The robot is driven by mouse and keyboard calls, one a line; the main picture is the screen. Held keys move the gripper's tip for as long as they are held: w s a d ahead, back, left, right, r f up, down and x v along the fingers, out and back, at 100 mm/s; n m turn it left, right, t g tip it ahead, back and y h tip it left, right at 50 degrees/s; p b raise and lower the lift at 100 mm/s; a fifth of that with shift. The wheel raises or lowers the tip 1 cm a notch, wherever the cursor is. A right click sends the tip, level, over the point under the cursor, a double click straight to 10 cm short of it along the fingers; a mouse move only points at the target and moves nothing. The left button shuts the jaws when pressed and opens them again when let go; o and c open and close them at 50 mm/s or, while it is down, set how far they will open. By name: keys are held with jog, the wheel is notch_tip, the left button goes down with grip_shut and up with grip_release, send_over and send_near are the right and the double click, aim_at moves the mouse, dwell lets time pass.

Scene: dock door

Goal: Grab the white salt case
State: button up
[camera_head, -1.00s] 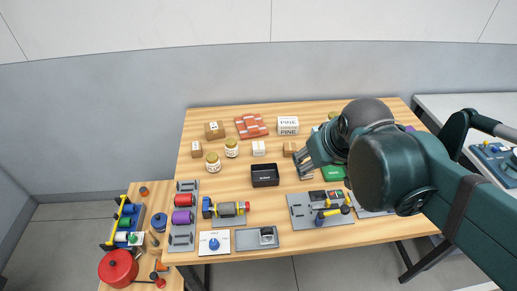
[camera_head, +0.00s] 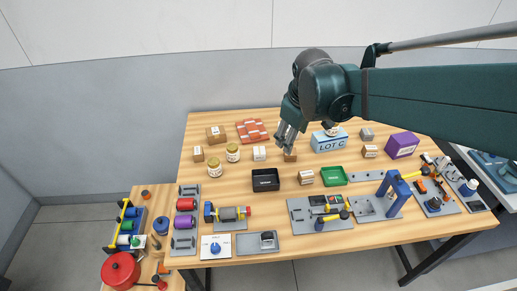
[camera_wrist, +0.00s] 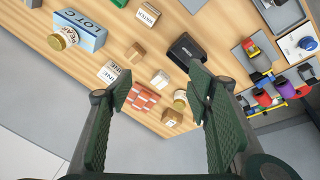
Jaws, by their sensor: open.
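A small white case (camera_head: 259,153) stands near the middle of the table, behind the black bin. It also shows in the wrist view (camera_wrist: 161,79), in the gap between the fingers; its label is too small to read. A larger white box lettered PINE (camera_wrist: 110,71) shows by the left finger in the wrist view and is hidden behind my gripper in the head view. My gripper (camera_head: 284,141) is open and empty, pointing down above the table, to the right of the small white case. Its two fingers stand wide apart in the wrist view (camera_wrist: 162,88).
A black bin (camera_head: 265,180) is in front of the case, a brown box (camera_head: 290,156) to its right, and a jar (camera_head: 232,153) to its left. A brick-patterned block (camera_head: 252,131) lies behind. A blue LOT C box (camera_head: 330,141) stands at right.

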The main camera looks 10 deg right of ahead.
jog(key=w+a+f+n+g+p, duration=0.1)
jog(key=w+a+f+n, duration=0.1)
jog(key=w+f+n, duration=0.3)
jog(key=w+a+f+g+p, duration=0.1)
jog(key=w+a+f, duration=0.15)
jog(key=w, duration=0.55)
jog(key=n+g+h+p, duration=0.1)
jog(key=n+g+p, duration=0.1)
jog(key=n, duration=0.3)
send_over(259, 150)
jog(key=f, duration=1)
jog(key=shift+s+a+f, duration=0.2)
jog(key=shift+a+f, duration=0.05)
jog(key=shift+f, duration=0.1)
jog(key=shift+w+a+f, duration=0.2)
jog(key=shift+w+f, duration=0.05)
jog(key=shift+f, duration=0.4)
jog(key=shift+d+f, duration=0.15)
jog(key=shift+f, duration=1.1)
jog(key=shift+f, duration=0.15)
jog(key=shift+d+f, duration=0.2)
jog(key=shift+f, duration=1.05)
jog(key=shift+d+f, duration=0.15)
jog(key=shift+f, duration=1.05)
jog(key=shift+c, duration=0.7)
